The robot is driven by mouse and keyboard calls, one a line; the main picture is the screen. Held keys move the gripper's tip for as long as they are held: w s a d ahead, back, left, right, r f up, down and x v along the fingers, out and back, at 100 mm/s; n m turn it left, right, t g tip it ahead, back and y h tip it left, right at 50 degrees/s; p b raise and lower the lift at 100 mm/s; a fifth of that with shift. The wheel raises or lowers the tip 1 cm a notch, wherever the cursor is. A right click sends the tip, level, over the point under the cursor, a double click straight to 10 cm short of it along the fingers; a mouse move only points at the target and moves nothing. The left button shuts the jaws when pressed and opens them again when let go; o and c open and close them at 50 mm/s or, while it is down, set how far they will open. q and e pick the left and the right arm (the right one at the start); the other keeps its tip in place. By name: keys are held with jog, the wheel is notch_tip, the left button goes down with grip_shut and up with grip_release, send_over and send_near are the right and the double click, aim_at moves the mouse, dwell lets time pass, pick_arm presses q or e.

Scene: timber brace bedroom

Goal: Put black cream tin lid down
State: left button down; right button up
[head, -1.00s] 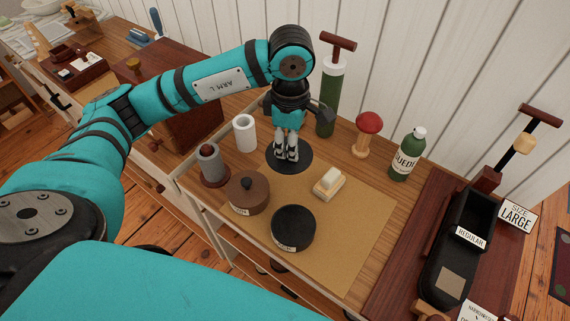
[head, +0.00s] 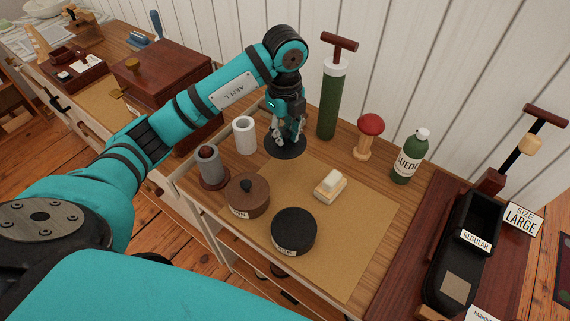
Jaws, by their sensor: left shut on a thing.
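My left gripper (head: 289,130) points down over the back of the table. It is shut on the black cream tin lid (head: 285,149), a thin round black disc held flat. The lid is at or just above the wooden top; I cannot tell whether it touches. The round black cream tin (head: 294,229), with a pale label on its side, stands on the tan mat (head: 345,242) in front of the lid. My right gripper is out of view.
Near the lid stand a white roll (head: 245,135), a green cylinder (head: 329,100) and a red-topped wooden mushroom (head: 368,137). A brown tin (head: 248,197), a grey cylinder (head: 211,168) and a brush-like block (head: 330,186) are closer. A green bottle (head: 409,157) is right.

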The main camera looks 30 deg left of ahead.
aim_at(285, 141)
pick_arm(q)
notch_tip(285, 141, down, 5)
jog(key=shift+s+r, duration=0.1)
jog(key=shift+r, duration=0.05)
jog(key=shift+f+p, duration=0.5)
jog(key=shift+f, duration=1.95)
jog(key=c, duration=1.2)
grip_release()
jog(key=shift+r, duration=0.65)
notch_tip(285, 141, up, 11)
jog(key=shift+r+b, duration=0.1)
jog(key=shift+b, duration=0.55)
